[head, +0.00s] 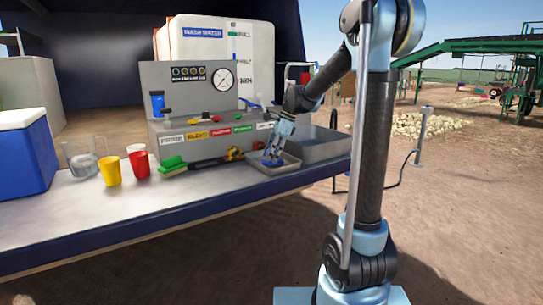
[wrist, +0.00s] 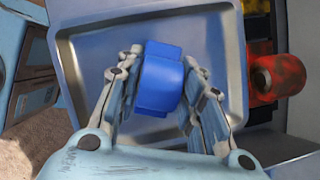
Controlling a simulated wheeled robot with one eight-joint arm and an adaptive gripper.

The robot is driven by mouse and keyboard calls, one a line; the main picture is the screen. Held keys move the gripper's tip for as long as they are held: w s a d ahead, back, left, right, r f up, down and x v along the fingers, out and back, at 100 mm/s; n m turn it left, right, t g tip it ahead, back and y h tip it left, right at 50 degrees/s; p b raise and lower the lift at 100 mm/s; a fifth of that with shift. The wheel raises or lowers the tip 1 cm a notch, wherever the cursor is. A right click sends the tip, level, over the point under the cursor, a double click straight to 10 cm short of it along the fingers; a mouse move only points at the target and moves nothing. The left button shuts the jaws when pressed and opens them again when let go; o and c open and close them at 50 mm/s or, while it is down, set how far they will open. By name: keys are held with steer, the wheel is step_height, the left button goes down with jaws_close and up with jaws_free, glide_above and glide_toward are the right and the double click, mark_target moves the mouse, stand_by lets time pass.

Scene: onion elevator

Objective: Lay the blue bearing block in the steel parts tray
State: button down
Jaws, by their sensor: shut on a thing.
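The blue bearing block (wrist: 160,80) is between my gripper's fingers in the wrist view, with a finger against each side. My gripper (head: 273,158) is shut on it. The steel parts tray (wrist: 215,30) lies behind and below the block in the wrist view, and the block is over its floor. In the head view the tray (head: 290,169) sits near the counter's front edge, and my gripper reaches down into its outline. The block (head: 270,163) shows there as a small blue patch at the fingertips. I cannot tell whether it touches the tray floor.
A grey sink (head: 325,148) stands right of the tray. A green brush (head: 173,163) and a red and a yellow cup (head: 110,171) lie or stand to the left, with a clear jug (head: 82,160) and a blue cooler (head: 25,155). A gauge panel (head: 190,90) rises behind. The front counter strip is clear.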

steer(key=c, duration=1.1)
jaws_free()
steer(key=s+v, duration=0.1)
steer(key=v, duration=1.1)
steer(key=s+d+f+n+t+h, duration=0.1)
steer(key=s+d+f+n, duration=0.35)
steer(key=s, duration=0.45)
steer(key=s+d+f+n+t+h, duration=0.1)
steer(key=s+d+f+n, duration=0.4)
steer(key=s, duration=0.4)
steer(key=shift+s+d+f+n+t+h, duration=0.3)
steer(key=shift+s+d+f+n, duration=0.85)
steer(key=shift+s+f, duration=1.3)
steer(key=shift+s+d+f+n+t+h, duration=0.1)
steer(key=shift+s+d+f+n+h, duration=0.4)
steer(key=shift+s+d+f+n, duration=1.3)
steer(key=shift+s+d+f+n+t+h, duration=0.2)
steer(key=shift+s+d+f+h, duration=0.35)
steer(key=shift+s+f, duration=2.55)
steer(key=shift+w+d+f, duration=0.15)
steer(key=shift+w+f, duration=0.2)
steer(key=shift+w, duration=0.1)
